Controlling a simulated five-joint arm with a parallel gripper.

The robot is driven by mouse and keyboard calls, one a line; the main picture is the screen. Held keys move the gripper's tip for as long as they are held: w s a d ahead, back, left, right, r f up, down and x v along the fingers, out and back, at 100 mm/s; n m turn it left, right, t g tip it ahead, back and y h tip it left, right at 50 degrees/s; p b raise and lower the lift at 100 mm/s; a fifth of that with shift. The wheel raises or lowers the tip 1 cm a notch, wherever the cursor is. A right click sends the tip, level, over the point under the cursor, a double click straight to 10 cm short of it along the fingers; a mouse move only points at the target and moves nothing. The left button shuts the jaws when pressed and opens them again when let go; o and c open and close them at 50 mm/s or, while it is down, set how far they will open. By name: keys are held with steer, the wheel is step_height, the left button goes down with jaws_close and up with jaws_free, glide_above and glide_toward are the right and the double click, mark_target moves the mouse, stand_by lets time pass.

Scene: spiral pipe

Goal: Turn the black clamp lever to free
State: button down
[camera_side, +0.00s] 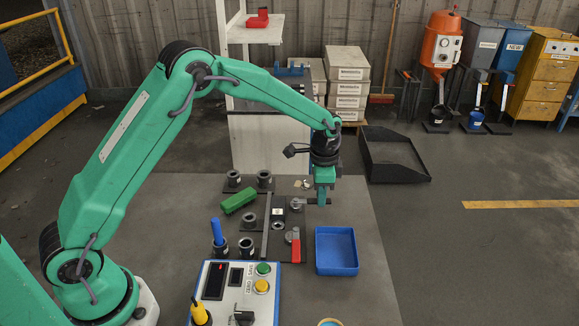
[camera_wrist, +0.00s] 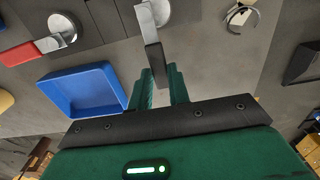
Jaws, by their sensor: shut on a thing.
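The black clamp lever (camera_wrist: 153,54) runs from a round metal hub (camera_wrist: 153,12) at the top of the wrist view down to between my fingertips. My gripper (camera_wrist: 160,71) is shut on the lever's free end. In the side view my gripper (camera_side: 322,199) points down at the right edge of the dark fixture plate. The lever (camera_side: 313,201) shows there as a short dark bar reaching right from the metal hub (camera_side: 297,204). Its tip is partly hidden by my fingers.
A red lever (camera_side: 295,246) on a similar hub sits nearer the camera. A blue tray (camera_side: 337,268) stands just right of it. A green block (camera_side: 239,200), black cups and a control box (camera_side: 235,293) are to the left. The table's right side is bare.

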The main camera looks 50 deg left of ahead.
stand_by(0.3)
steer(key=c, duration=1.3)
jaws_free()
step_height(320, 180, up, 7)
steer(key=shift+f, duration=0.1)
steer(key=shift+r, duration=0.5)
